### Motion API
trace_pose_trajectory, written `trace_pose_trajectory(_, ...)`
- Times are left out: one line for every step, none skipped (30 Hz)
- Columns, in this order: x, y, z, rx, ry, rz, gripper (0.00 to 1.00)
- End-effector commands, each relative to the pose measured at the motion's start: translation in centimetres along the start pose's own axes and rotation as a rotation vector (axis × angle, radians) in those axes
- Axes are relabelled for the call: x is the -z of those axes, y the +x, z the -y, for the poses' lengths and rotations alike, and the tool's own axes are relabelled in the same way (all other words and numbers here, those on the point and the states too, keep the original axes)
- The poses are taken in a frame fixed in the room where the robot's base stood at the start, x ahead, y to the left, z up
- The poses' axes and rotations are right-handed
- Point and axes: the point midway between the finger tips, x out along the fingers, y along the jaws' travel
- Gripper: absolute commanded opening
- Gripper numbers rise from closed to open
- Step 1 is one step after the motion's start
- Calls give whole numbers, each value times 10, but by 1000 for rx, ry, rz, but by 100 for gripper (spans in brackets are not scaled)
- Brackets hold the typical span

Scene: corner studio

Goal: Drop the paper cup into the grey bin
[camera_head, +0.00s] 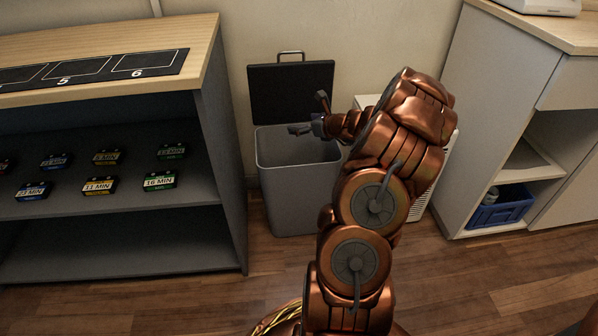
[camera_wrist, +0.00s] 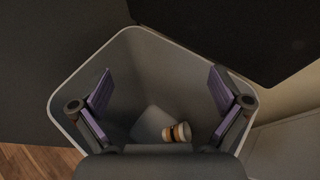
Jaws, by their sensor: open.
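The grey bin (camera_head: 287,190) stands on the floor against the wall, with its dark lid (camera_head: 291,92) raised behind it. My gripper (camera_head: 300,130) is over the bin's mouth. In the wrist view my gripper (camera_wrist: 160,95) is open, its two purple-padded fingers wide apart and nothing between them. The paper cup (camera_wrist: 178,132), white and brown with an orange-tan band, lies on its side down inside the bin (camera_wrist: 62,95), below the fingers and apart from them. A pale grey flat piece lies beside it. The cup is hidden in the head view.
A wood-topped shelf unit (camera_head: 232,200) with several small labelled boxes stands close on the bin's left. A white vented unit (camera_head: 420,200) is on its right, partly behind my arm. A cabinet (camera_head: 480,130) holding a blue crate (camera_head: 500,208) stands farther right. Wooden floor in front is clear.

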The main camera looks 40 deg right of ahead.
Motion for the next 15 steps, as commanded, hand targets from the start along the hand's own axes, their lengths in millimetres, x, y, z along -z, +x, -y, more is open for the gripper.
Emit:
trace_pose_trajectory(-1,-7,1,2,0,2,100)
trace_pose_trajectory(-2,-12,1,3,-1,3,100)
trace_pose_trajectory(-2,-19,2,5,-2,3,100)
trace_pose_trajectory(-2,-25,2,5,-2,3,100)
trace_pose_trajectory(-3,-31,2,5,-2,4,100)
trace_pose_trajectory(-2,-39,2,5,0,4,100)
trace_pose_trajectory(-1,-45,1,4,1,3,100)
trace_pose_trajectory(-1,-51,1,4,2,3,100)
trace_pose_trajectory(0,-59,1,3,1,2,100)
trace_pose_trajectory(-1,-64,1,3,1,2,100)
trace_pose_trajectory(-1,-70,1,3,0,2,100)
trace_pose_trajectory(-1,-77,1,4,0,3,100)
trace_pose_trajectory(-1,-81,1,3,-1,2,100)
trace_pose_trajectory(-1,-86,1,4,-1,2,100)
trace_pose_trajectory(-1,-91,1,4,-1,2,100)
